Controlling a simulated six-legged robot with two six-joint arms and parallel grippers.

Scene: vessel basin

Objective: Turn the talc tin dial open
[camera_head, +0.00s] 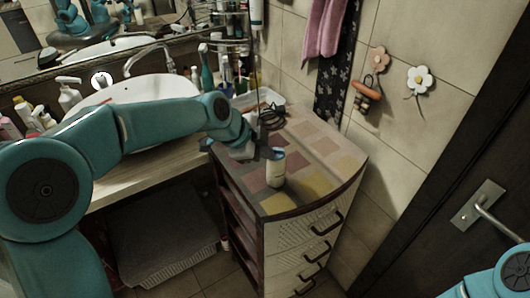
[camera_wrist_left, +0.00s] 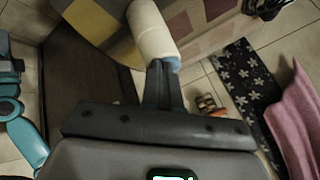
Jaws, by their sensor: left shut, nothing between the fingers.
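The talc tin (camera_head: 276,173) is a small pale cylinder with a blue dial (camera_head: 278,154) on top. It stands upright on the patchwork top of the drawer cabinet. My left gripper (camera_head: 263,152) is shut with nothing between its fingers, right by the dial. In the left wrist view the tin (camera_wrist_left: 153,30) is beyond the closed fingertips (camera_wrist_left: 163,66), which partly cover the blue dial (camera_wrist_left: 174,63). I cannot tell whether they touch it. Only part of my right arm shows at the lower right of the head view; its gripper is out of view.
The drawer cabinet (camera_head: 328,158) has free room right of the tin. A container with a dark coiled cable (camera_head: 271,116) stands behind. A sink (camera_head: 128,88) with bottles is at left. The tiled wall and a dark door (camera_head: 440,190) bound the right.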

